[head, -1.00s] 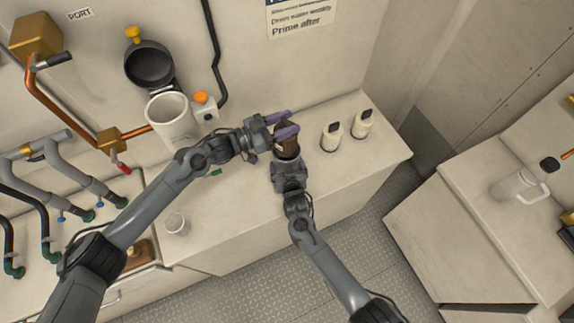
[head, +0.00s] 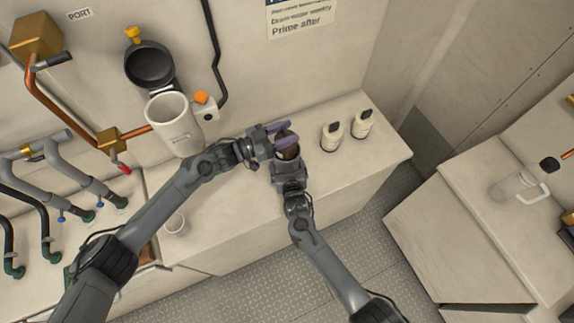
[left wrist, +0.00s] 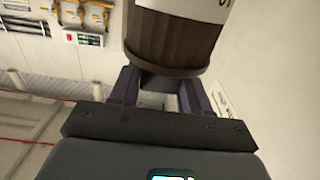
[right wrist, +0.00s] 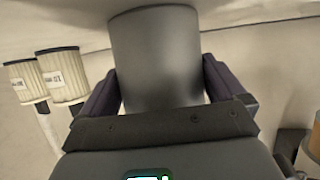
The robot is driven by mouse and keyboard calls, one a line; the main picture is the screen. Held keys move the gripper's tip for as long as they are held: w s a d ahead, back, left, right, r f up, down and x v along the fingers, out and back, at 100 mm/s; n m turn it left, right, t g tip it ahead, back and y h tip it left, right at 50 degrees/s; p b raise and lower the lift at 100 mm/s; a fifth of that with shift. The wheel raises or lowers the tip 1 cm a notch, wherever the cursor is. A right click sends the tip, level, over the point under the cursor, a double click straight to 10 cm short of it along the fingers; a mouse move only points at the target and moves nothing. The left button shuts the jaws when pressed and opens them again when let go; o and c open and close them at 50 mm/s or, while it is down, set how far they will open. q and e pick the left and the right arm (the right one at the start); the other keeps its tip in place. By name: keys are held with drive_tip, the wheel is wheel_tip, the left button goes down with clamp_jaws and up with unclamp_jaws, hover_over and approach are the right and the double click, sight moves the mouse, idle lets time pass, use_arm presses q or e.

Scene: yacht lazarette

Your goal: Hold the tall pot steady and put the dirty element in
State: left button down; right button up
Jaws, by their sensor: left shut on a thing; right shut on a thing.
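The dirty element is a brown pleated cylinder with a white label (left wrist: 178,38) in the left wrist view. My left gripper (head: 289,132) is shut on its dark end piece. In the head view the brown element (head: 288,151) shows just below the left fingers, over the pot's mouth. I cannot tell how far its far end is inside. The tall pot is a plain grey cylinder (right wrist: 155,60) in the right wrist view. My right gripper (head: 290,168) is shut around its side from the front of the counter. The pot is mostly hidden in the head view.
Two cream elements with black handles (head: 331,136) (head: 362,124) stand right of the pot. The counter's right end is clear.

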use_arm(q)
drive_tip(key=shift+c, duration=2.3)
unclamp_jaws()
drive_tip(key=shift+a, duration=0.1)
drive_tip(key=v, duration=1.2)
use_arm(e)
drive_tip(key=o, duration=0.7)
drive_tip(key=shift+o, duration=0.2)
drive_tip(key=shift+s, duration=0.1)
